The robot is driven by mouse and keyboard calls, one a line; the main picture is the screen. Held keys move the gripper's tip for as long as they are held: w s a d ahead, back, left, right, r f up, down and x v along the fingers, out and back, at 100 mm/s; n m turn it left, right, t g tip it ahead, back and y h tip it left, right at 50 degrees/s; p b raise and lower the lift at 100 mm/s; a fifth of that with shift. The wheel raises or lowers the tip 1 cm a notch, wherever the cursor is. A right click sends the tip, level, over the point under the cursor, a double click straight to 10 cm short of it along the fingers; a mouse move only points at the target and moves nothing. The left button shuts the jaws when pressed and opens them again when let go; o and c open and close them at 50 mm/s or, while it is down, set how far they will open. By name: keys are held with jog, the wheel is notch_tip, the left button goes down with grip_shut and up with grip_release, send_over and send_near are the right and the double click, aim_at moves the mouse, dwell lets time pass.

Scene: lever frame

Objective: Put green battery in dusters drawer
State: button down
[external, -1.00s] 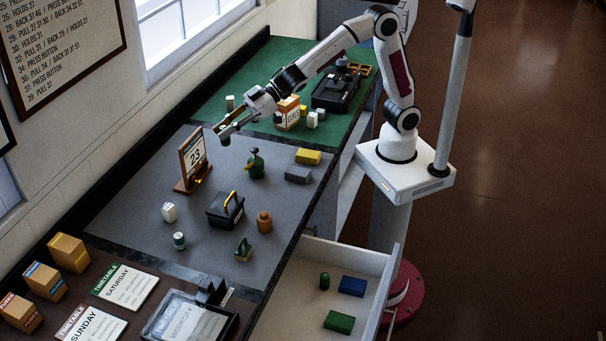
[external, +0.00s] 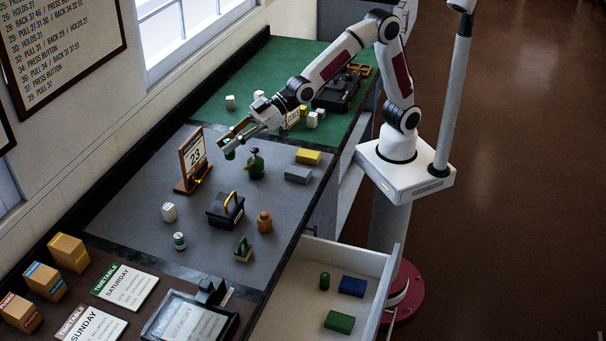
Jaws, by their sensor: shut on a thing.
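My gripper (external: 230,141) is shut on a small green piece, which looks like the green battery (external: 229,153), and holds it above the grey mat, right of the calendar stand. Most of that piece is hidden by the fingers. An open drawer (external: 390,283) juts out at the front right, below the bench top. I cannot read a label on the drawer.
A dark green bottle-like object (external: 255,164) stands close right of my gripper. The calendar stand (external: 193,160) is on its left. A black box with a yellow handle (external: 226,209), an orange-brown jar (external: 264,222) and yellow (external: 308,157) and grey (external: 298,175) blocks stand on the mat.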

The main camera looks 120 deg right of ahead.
jog(key=s+a+f+n+y, duration=0.1)
jog(key=s+a+f, duration=0.25)
jog(key=a, duration=0.75)
jog(key=s+a+f, duration=0.2)
jog(key=s+a, duration=0.3)
jog(key=a, duration=0.7)
jog(key=s+a+f+n+y, duration=0.15)
jog(key=s+a, duration=0.25)
jog(key=a, duration=0.7)
notch_tip(320, 180, down, 21)
jog(key=shift+w, duration=0.25)
jog(key=shift+d+m, duration=0.15)
jog(key=shift+m, duration=0.1)
notch_tip(320, 180, down, 6)
jog(key=shift+f, duration=1.9)
